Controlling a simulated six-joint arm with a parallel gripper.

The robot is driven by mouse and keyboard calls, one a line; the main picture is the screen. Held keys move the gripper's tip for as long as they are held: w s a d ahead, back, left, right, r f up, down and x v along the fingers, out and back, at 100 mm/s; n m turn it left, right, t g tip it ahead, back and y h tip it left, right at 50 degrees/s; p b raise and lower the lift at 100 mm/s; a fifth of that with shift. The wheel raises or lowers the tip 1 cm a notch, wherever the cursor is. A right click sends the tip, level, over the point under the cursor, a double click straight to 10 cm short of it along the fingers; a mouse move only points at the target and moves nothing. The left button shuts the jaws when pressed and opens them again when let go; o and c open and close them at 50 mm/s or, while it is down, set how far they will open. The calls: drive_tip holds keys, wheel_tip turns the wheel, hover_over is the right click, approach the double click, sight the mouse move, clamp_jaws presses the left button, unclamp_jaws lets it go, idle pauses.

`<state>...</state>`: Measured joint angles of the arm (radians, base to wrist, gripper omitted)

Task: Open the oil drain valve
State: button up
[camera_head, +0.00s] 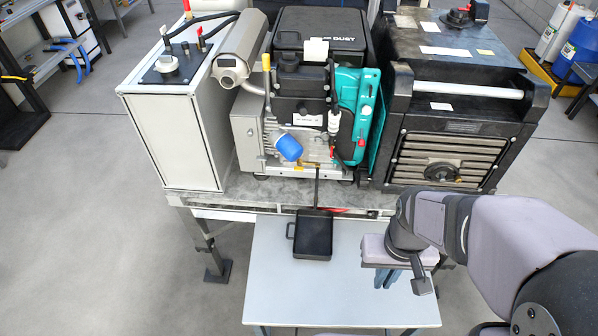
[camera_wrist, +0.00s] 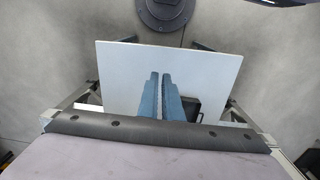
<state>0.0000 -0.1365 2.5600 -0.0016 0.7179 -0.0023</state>
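The engine unit (camera_head: 298,105) stands at the middle of the bench in the head view, with a teal housing (camera_head: 358,100) and a blue cylindrical filter (camera_head: 288,148). A small red handle (camera_head: 332,153) shows low on its front, beside the filter; I cannot tell for sure that it is the drain valve. A thin dark pipe (camera_head: 317,187) runs down from there toward a black pan (camera_head: 313,236) on the low table. My gripper (camera_head: 388,277) points down, right of the pan, apart from the engine. Its blue fingers (camera_wrist: 160,76) are slightly apart and empty in the wrist view.
A white cabinet (camera_head: 170,130) stands left of the engine and a black vented unit (camera_head: 450,150) right of it. The bench edge (camera_head: 250,203) overhangs the pale low table (camera_head: 275,285). The table around the pan is clear.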

drive_tip(key=o, duration=0.3)
drive_tip(key=shift+w+f, duration=0.15)
drive_tip(key=m+t+b, duration=1.8)
drive_tip(key=b, duration=0.9)
approach(299, 168)
drive_tip(key=shift+w+f, duration=0.1)
drive_tip(key=shift+w, duration=0.2)
drive_tip(key=shift+w+p, duration=0.5)
drive_tip(key=shift+w, duration=3.1)
